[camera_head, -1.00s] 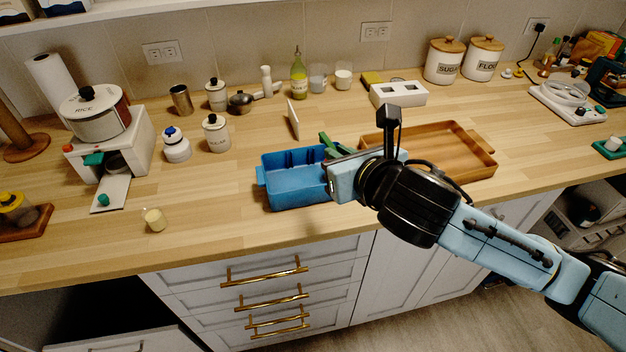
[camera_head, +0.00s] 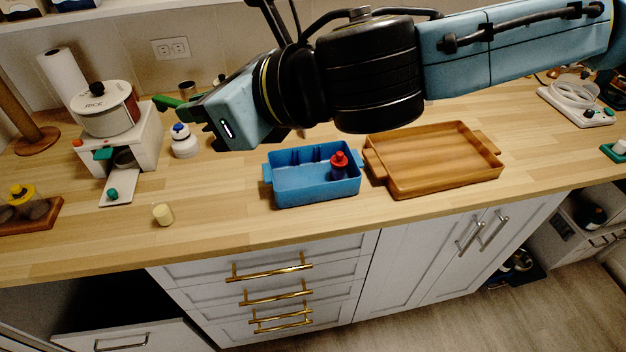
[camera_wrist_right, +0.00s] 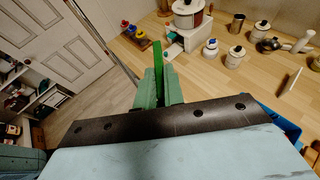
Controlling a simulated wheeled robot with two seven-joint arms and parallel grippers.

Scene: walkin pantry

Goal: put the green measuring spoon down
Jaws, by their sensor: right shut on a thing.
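The green measuring spoon (camera_head: 168,102) sticks out to the left from my right gripper (camera_head: 196,106) in the head view. The gripper is shut on it and holds it raised, in front of the back counter items. In the right wrist view the bright green spoon (camera_wrist_right: 157,55) stands up between the two fingers (camera_wrist_right: 160,86). Part of the spoon is hidden by the fingers. My left gripper is not in view.
A blue bin (camera_head: 266,174) holds a red-capped bottle (camera_head: 339,166). A wooden tray (camera_head: 440,189) lies to its right. A white dispenser with a rice pot (camera_head: 105,105), a white bottle (camera_head: 183,143) and a small cream cup (camera_head: 163,214) stand left. Counter between the cup and bin is clear.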

